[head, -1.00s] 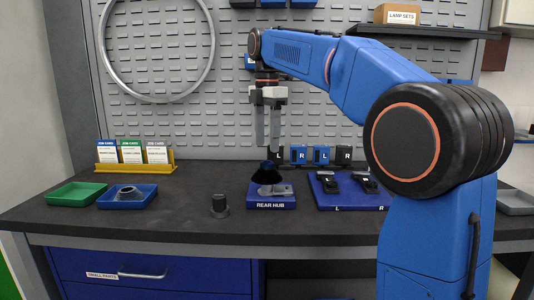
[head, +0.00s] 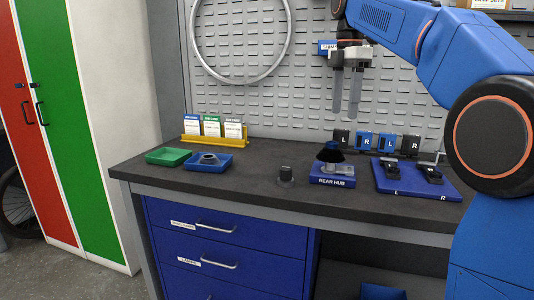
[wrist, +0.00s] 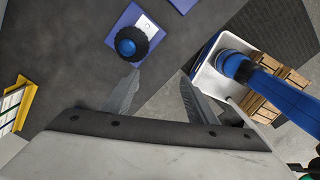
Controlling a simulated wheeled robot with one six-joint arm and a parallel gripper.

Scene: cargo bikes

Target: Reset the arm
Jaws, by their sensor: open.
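My blue arm (head: 388,22) reaches across the upper right of the head view. My gripper (head: 346,112) hangs fingers down above the bench, in front of the pegboard. Its two grey fingers are apart with nothing between them. Below it stands the blue rear hub stand (head: 331,181), with a dark round part on it. In the wrist view my gripper (wrist: 158,85) is also open and empty, and the rear hub stand (wrist: 113,38) lies beyond the fingertips.
A wheel rim (head: 212,72) hangs on the pegboard. Lockers (head: 95,135) stand at left.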

